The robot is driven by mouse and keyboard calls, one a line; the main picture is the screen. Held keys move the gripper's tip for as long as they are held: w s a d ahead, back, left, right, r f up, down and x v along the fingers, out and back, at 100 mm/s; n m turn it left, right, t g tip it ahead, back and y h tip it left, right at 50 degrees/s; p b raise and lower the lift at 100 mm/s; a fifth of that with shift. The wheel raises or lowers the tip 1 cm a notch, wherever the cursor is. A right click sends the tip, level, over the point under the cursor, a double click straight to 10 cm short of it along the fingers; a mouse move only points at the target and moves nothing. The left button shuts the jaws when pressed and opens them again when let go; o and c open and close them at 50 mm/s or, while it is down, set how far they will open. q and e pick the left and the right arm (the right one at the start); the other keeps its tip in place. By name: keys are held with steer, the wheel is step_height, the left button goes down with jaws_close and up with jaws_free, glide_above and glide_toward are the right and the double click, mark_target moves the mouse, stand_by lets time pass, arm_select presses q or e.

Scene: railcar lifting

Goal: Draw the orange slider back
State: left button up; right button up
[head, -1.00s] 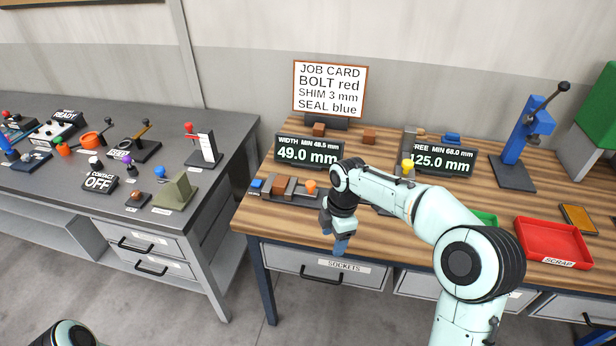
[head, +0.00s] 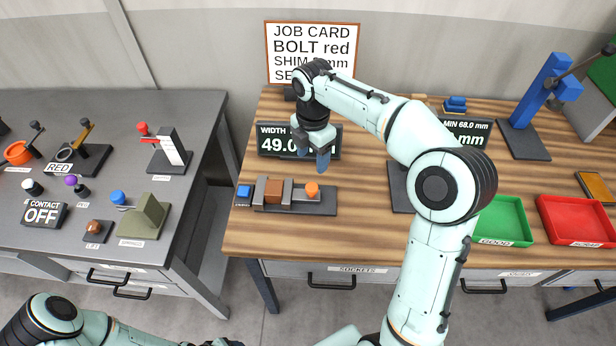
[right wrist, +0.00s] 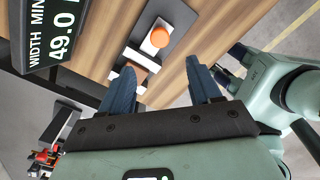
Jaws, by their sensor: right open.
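The orange slider (head: 312,189) is a small orange knob on the right part of a dark gauge base (head: 322,206) on the wooden bench. To its left on the base, a brown block (head: 274,191) sits between grey jaws. In the right wrist view the orange knob (right wrist: 159,37) shows beyond the fingers. My right gripper (head: 314,160) is open and empty, its blue fingers pointing down above the bench, behind the knob and in front of the width display. The open fingers also show in the right wrist view (right wrist: 162,88). My left gripper is not clearly seen.
The width display (head: 272,140) stands just behind my right gripper, with the job card (head: 312,40) behind it. A green tray (head: 505,218) and red tray (head: 575,222) lie at the right. A grey table (head: 195,190) stands at the left.

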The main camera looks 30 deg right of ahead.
mark_target(312, 187)
step_height(312, 187, down, 11)
steer(key=shift+s+b, duration=0.1)
steer(key=shift+b, duration=0.3)
steer(key=shift+f, duration=0.4)
arm_select(q)
steer(key=shift+s+f, duration=0.55)
steer(key=shift+s, duration=0.1)
